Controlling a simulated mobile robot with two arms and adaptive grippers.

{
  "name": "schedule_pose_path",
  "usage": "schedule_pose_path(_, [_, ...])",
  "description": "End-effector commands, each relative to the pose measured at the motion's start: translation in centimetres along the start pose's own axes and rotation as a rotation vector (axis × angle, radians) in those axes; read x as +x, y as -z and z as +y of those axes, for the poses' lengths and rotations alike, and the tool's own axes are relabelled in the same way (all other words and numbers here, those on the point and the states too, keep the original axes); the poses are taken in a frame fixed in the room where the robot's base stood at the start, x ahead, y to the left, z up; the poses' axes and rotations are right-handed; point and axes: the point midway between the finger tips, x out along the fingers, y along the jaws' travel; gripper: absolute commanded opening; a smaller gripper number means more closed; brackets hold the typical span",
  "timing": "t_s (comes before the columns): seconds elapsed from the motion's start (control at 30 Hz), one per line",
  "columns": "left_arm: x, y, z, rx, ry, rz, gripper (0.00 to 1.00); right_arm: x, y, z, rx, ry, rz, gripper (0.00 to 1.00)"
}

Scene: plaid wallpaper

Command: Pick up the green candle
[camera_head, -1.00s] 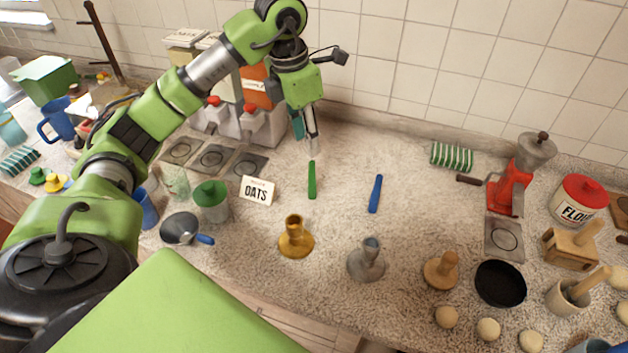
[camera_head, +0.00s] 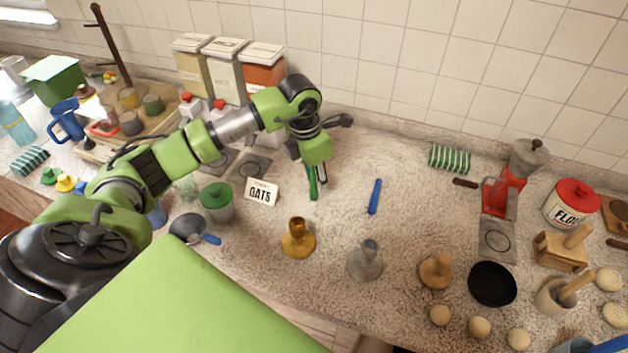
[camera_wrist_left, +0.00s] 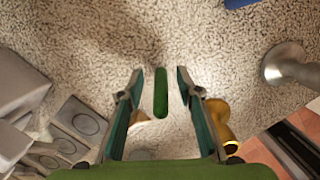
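The green candle (camera_head: 313,184) lies on the speckled counter, partly hidden by my left gripper in the head view. In the left wrist view the candle (camera_wrist_left: 160,93) lies between the two fingers, with a gap on each side. My left gripper (camera_head: 318,190) is open and points down over the candle; its fingers (camera_wrist_left: 160,75) also show in the left wrist view. Whether the fingertips touch the counter I cannot tell. My right gripper is not in view.
A blue candle (camera_head: 375,196) lies to the right. A brass candle holder (camera_head: 298,240) and a grey metal one (camera_head: 365,262) stand in front. The counter behind the blue candle is clear.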

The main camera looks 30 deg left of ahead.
Motion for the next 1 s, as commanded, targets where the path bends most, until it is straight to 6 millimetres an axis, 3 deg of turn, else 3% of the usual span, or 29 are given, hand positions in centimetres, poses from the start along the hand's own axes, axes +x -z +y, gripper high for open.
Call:
schedule_pose_path(0.17, [0.1,0.0,0.0,0.000,0.000,0.000,0.33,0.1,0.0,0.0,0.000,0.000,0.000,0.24])
schedule_pose_path(0.3, [0.1,0.0,0.0,0.000,0.000,0.000,0.00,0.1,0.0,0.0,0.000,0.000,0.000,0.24])
schedule_pose_path(0.77, [-0.4,-0.1,0.0,0.000,-0.001,-0.001,0.00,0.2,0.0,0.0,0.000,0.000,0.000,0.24])
schedule_pose_path(1.0, [-3.2,-0.6,-0.1,0.003,-0.002,-0.005,0.00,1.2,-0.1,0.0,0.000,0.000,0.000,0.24])
